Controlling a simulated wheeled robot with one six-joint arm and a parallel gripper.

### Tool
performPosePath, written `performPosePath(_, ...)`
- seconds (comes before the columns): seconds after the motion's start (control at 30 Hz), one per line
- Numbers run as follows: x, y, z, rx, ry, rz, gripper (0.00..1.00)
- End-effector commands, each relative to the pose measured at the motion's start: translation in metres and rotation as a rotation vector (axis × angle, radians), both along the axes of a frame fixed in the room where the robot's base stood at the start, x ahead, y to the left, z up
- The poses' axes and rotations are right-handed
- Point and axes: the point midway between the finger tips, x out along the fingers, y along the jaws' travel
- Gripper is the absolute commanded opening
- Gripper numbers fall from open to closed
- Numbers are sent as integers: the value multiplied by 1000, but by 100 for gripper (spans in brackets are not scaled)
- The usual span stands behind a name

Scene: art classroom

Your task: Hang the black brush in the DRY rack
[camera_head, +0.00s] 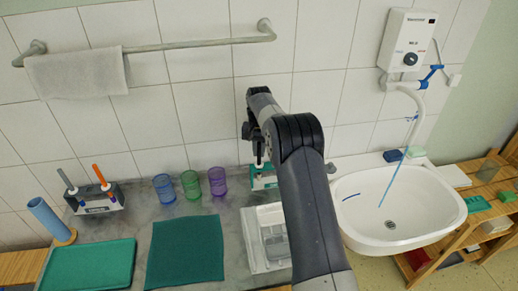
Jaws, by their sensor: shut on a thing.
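My arm reaches up and back from the bottom right, and my gripper (258,148) points down near the wall. It is shut on a dark upright thing, seemingly the black brush (259,157); only a little of it shows beside my arm. Just below it is a small green-and-white rack (262,182) at the back of the counter, partly hidden by my arm. I cannot read its label or tell whether the brush touches it. A dark rack (97,204) with a white label, too small to read, stands at the left, with a grey-handled and an orange-handled brush upright in it.
Blue, green and purple cups (190,184) stand left of my gripper. A white tray (254,250), a green cloth (186,252) and a teal tray (88,265) lie in front. A white sink (400,208) is at right. A towel bar (190,45) crosses the wall above.

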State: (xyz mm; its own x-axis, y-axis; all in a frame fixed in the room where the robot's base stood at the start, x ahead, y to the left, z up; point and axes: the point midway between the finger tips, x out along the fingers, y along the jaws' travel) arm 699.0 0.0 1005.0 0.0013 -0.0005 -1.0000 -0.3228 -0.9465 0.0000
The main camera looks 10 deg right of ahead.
Motion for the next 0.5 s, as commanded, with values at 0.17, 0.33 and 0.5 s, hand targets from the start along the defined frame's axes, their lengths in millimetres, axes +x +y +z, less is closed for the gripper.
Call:
performPosePath(0.17,0,0,-4,0,0,0,0)
performPosePath(0.33,0,0,-3,0,0,0,0)
performPosePath(0.5,0,0,-3,0,0,0,20)
